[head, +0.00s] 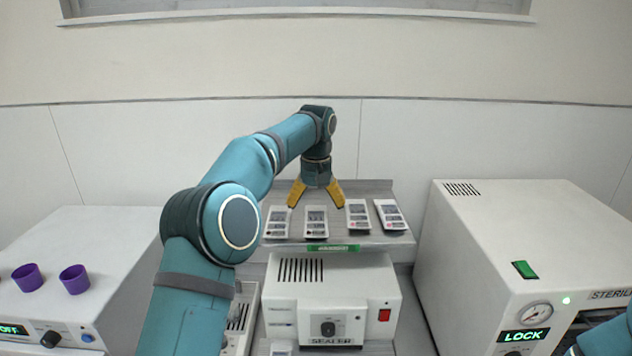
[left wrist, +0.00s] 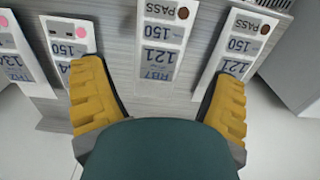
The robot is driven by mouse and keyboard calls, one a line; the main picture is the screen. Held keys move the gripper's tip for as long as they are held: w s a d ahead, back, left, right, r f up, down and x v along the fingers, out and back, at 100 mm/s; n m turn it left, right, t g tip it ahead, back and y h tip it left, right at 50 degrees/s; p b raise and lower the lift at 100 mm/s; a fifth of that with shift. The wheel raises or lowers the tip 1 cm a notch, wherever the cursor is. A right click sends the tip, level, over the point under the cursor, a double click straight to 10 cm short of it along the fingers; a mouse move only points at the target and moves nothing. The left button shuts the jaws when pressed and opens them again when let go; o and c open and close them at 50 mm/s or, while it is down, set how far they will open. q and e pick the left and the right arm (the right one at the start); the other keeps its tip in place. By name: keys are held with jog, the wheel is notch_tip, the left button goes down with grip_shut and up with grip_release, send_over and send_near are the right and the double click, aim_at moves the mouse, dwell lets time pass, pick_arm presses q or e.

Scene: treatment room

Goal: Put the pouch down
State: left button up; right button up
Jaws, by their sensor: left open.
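Several white labelled pouches lie side by side on a grey shelf (head: 385,186): the far-left pouch (head: 277,222), a second (head: 315,221), a third (head: 358,215) and the far-right one (head: 390,214). My left gripper (head: 317,202) is open and empty, with yellow fingers pointing down behind the row. In the left wrist view, the open fingers (left wrist: 158,78) straddle a pouch marked PASS, 121 and RB7 (left wrist: 160,45), apart from it. Another PASS pouch (left wrist: 238,45) lies beside the right finger; pink-dotted pouches (left wrist: 72,42) lie at left. My right gripper is out of the head view.
A sealer (head: 330,290) stands below the shelf, with a green label (head: 333,247) on the shelf's front edge. A steriliser marked LOCK (head: 520,240) stands at right. A white device (head: 90,240) with purple cups (head: 75,279) stands at left. The wall is close behind.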

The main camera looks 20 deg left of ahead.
aim_at(316, 219)
pick_arm(q)
notch_tip(316, 219, up, 8)
jog(key=shift+f, duration=0.25)
dwell(0.4)
dwell(0.3)
